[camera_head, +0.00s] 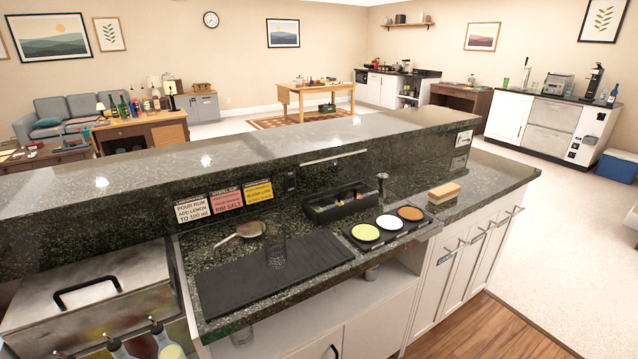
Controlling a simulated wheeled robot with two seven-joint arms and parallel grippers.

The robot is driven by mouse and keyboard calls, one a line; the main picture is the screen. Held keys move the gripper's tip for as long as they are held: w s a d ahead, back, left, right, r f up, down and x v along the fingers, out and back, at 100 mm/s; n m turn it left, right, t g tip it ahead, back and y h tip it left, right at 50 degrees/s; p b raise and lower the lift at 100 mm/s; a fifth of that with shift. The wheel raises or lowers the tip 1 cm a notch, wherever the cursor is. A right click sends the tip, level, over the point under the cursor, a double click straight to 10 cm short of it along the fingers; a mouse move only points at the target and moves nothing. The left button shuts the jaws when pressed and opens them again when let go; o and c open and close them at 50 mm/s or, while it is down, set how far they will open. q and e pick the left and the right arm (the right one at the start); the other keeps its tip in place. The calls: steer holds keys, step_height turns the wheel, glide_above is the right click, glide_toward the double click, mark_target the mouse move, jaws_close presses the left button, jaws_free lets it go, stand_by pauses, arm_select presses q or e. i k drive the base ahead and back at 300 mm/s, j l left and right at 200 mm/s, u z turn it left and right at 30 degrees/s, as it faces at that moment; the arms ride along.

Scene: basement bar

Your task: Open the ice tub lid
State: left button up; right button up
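The ice tub lid (125,271) is a flat, grey metallic panel at the lower left of the head view, below the raised granite ledge. It lies flat and looks closed over the ice tub. A black bar handle (87,287) stands on it. The front of the ice tub (110,318) shows below the lid, with blurry coloured patches. Neither of my grippers shows in the head view. The left edge of the tub is cut off or hidden.
Bottles with spouts (165,340) stand along the tub's front. Right of the tub, the granite counter (225,258) holds a black mat (270,278), a clear glass (276,252), a strainer (250,229), a black caddy (342,206), a rimming tray (388,228) and a sponge (444,193).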

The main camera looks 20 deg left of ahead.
mark_target(41, 297)
steer(key=u, duration=2.05)
